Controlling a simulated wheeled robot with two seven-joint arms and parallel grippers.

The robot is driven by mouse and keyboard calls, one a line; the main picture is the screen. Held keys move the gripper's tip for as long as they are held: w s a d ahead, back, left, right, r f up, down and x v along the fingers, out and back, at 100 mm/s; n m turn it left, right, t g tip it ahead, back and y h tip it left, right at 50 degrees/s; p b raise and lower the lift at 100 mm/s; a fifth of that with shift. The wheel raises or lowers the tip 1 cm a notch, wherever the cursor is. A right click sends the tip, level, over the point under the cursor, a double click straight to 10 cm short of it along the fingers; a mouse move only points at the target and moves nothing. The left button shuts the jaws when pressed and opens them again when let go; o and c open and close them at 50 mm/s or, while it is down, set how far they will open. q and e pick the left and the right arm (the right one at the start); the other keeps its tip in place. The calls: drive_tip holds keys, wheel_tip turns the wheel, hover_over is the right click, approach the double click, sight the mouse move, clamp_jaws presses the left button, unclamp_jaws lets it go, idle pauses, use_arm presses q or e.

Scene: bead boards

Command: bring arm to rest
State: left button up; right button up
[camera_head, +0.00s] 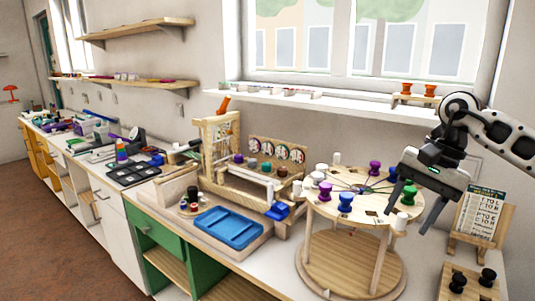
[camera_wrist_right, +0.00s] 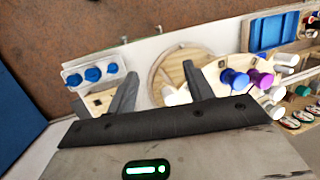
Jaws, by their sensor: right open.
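My right gripper (camera_head: 413,212) hangs at the right side of the round wooden stand in the head view, with its two fingers apart and nothing between them. In the right wrist view, my right gripper (camera_wrist_right: 160,95) shows its two dark fingers spread wide. The round wooden stand (camera_head: 345,262) has a raised top bearing purple, blue, white and green knobs. The fingers overlap the right edge of its top in the head view; whether they touch it I cannot tell. My left gripper is not in view.
A blue tray (camera_head: 228,228) sits on the counter left of the stand. A wooden frame (camera_head: 222,150) stands behind it. A letter card (camera_head: 482,214) leans at the right, with a small board of black knobs (camera_head: 470,284) before it. A window shelf (camera_head: 330,106) runs above.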

drive_tip(key=s+a+f+m+t+y, duration=0.1)
drive_tip(key=s+a+f+m+y, duration=0.15)
drive_tip(key=a+m+y, duration=0.5)
drive_tip(key=s+a+f+m+t+y, duration=0.1)
drive_tip(key=a+f+m+t+y, duration=0.3)
drive_tip(key=a, duration=0.7)
drive_tip(key=s+a+f+m+g+y, duration=0.1)
drive_tip(key=s+a+f+m+y, duration=0.1)
drive_tip(key=a+m+y, duration=0.5)
drive_tip(key=s+d+f+m+t+h, duration=0.15)
drive_tip(key=f+m+t+h, duration=0.3)
drive_tip(key=m, duration=0.55)
drive_tip(key=d+f+m+t+h, duration=0.2)
drive_tip(key=f+m+t+h, duration=0.25)
drive_tip(key=m, duration=0.55)
drive_tip(key=s+d+f+m+t+h, duration=0.1)
drive_tip(key=d+f+m+t+h, duration=0.25)
drive_tip(key=m, duration=0.65)
drive_tip(key=s+d+f+m+g+h, duration=0.2)
drive_tip(key=s+f+m+g+h, duration=0.1)
drive_tip(key=s+f+m, duration=0.3)
drive_tip(key=s+d+f+m+g+h, duration=0.3)
drive_tip(key=s+f+m+h, duration=0.1)
drive_tip(key=s+f+m, duration=0.3)
wheel_tip(320, 180, down, 3)
drive_tip(key=shift+s+d+r, duration=0.2)
drive_tip(key=shift+s, duration=0.2)
